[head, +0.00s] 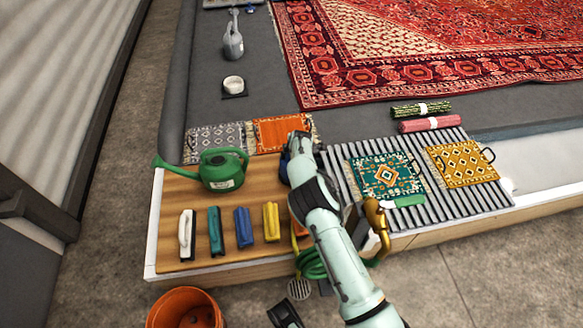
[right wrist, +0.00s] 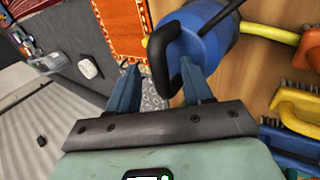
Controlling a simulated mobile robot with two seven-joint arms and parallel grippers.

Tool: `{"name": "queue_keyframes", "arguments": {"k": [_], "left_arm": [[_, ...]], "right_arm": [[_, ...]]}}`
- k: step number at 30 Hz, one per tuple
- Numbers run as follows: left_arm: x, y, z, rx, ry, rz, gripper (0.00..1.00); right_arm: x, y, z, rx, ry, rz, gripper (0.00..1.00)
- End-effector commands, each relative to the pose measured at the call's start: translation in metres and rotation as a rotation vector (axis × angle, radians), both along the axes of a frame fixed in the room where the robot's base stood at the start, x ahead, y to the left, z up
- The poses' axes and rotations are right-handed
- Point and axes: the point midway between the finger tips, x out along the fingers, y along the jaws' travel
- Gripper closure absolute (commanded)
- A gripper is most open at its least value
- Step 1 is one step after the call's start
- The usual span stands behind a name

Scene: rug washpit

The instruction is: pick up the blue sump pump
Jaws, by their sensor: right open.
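The blue sump pump (right wrist: 208,42) shows in the right wrist view, with a black loop handle (right wrist: 158,72) and a yellow hose or pipe fitting at its side. My right gripper (right wrist: 161,78) is open. Its two fingers lie on either side of the handle in the picture; contact is not clear. In the head view the pump (head: 284,168) is mostly hidden behind my right arm, on the wooden board (head: 170,215), with my right gripper (head: 297,142) over it.
A green watering can (head: 222,168) stands left of the pump. Several brushes, including a yellow one (head: 271,222), line the board's front. Small rugs (head: 215,138) lie behind, a slatted rack (head: 440,205) to the right. A coiled green hose (head: 311,262) and an orange bucket (head: 185,308) are in front.

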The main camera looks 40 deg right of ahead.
Motion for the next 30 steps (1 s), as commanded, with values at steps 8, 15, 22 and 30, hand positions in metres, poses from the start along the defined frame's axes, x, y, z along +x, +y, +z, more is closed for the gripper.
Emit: {"name": "queue_keyframes", "arguments": {"k": [8, 15, 22, 30], "left_arm": [[0.0000, -0.0003, 0.0006, -0.001, 0.000, 0.000, 0.57], [0.0000, -0.0004, 0.0005, -0.001, 0.000, 0.000, 0.57], [0.0000, -0.0004, 0.0005, -0.001, 0.000, 0.000, 0.57], [0.0001, -0.0004, 0.0005, -0.001, 0.000, 0.000, 0.57]], "right_arm": [[-0.0002, 0.0001, 0.0006, 0.000, 0.000, 0.000, 1.00], [-0.0003, 0.0003, 0.0004, 0.000, 0.001, 0.000, 1.00], [-0.0003, 0.0003, 0.0003, 0.000, 0.001, 0.000, 1.00], [-0.0004, 0.0004, 0.0001, 0.000, 0.001, 0.000, 1.00]]}}
